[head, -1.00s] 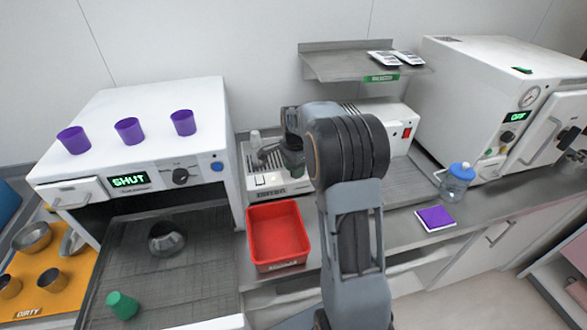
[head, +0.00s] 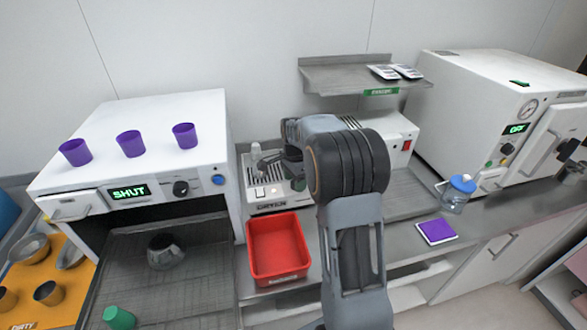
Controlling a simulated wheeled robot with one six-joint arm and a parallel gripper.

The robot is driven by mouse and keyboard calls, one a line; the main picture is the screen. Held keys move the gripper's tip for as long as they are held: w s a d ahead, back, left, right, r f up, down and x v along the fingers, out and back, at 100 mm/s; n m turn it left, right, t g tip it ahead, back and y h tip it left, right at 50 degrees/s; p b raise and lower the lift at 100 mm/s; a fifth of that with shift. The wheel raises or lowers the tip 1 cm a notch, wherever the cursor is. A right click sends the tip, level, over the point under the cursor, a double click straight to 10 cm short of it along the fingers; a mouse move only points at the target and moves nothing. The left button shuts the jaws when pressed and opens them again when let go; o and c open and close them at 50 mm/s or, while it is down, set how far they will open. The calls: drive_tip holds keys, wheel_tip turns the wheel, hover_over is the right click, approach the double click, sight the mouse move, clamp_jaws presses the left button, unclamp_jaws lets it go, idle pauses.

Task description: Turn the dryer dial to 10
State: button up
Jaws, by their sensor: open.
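A white machine (head: 150,110) at the left has a lit display reading SHUT, a black dial (head: 180,188) and a blue button (head: 218,180). Its front is open below the panel, with a rack (head: 195,270) extending out. Another white machine (head: 480,100) at the right shows OFF, with a gauge and small knobs. I cannot tell from labels which is the dryer, and the dial numbers are too small to read. My gripper (head: 286,163) is over a low grey-white device (head: 268,196) at the back middle, partly hidden by my arm, apart from both machines.
Purple cups (head: 131,144) stand on the left machine. A glass vessel (head: 165,252) and green cup (head: 119,318) are on the rack. A red bin (head: 278,248), a blue-lidded jar (head: 455,194) and a purple pad (head: 437,231) sit along the counter. A shelf (head: 350,75) overhangs the back.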

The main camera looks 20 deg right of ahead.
wheel_tip(320, 180, up, 13)
drive_tip(key=shift+r, duration=0.2)
idle(0.3)
idle(0.4)
drive_tip(key=s+a+f+n+t, duration=0.1)
drive_tip(key=s+a+f+n, duration=0.1)
drive_tip(key=s+n, duration=0.3)
drive_tip(key=s+a+f+n+t, duration=0.1)
drive_tip(key=s+a+f+n, duration=0.1)
drive_tip(key=s+a+n, duration=0.3)
drive_tip(key=s+a+f+n+t, duration=0.1)
drive_tip(key=s+a+n, duration=0.3)
drive_tip(key=s, duration=0.8)
drive_tip(key=f+n, duration=0.1)
drive_tip(key=n, duration=0.1)
drive_tip(key=shift+f+n+t, duration=0.3)
drive_tip(key=shift+n+t, duration=0.1)
drive_tip(key=shift+s+a, duration=0.1)
